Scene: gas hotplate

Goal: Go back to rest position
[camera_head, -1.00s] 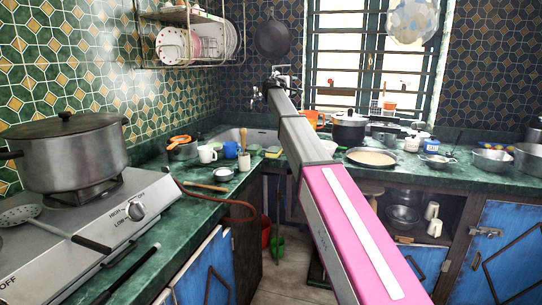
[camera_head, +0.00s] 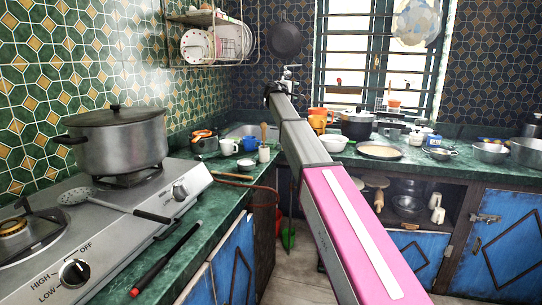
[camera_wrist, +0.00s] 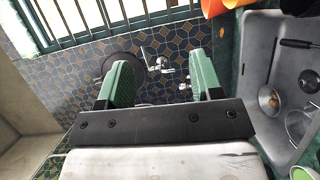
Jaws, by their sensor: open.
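My arm reaches away from me across the middle of the head view, its far end in front of the tiled back wall near the sink. In the wrist view my gripper (camera_wrist: 160,82) has its two green fingers set wide apart with nothing between them. The gripper is open and empty. In the head view the gripper end (camera_head: 284,84) is small and its fingers cannot be made out. The gas hotplate (camera_head: 150,220) stands on the left counter, with a lidded pot (camera_head: 115,143) on its far burner.
A slotted spoon (camera_head: 120,204) lies across the hotplate. The sink (camera_wrist: 287,75) is at the right of the wrist view. Mugs (camera_head: 228,146), a black pot (camera_head: 356,125) and pans stand on the counters. A barred window (camera_head: 375,60) is behind. Floor (camera_head: 300,270) shows between the counters.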

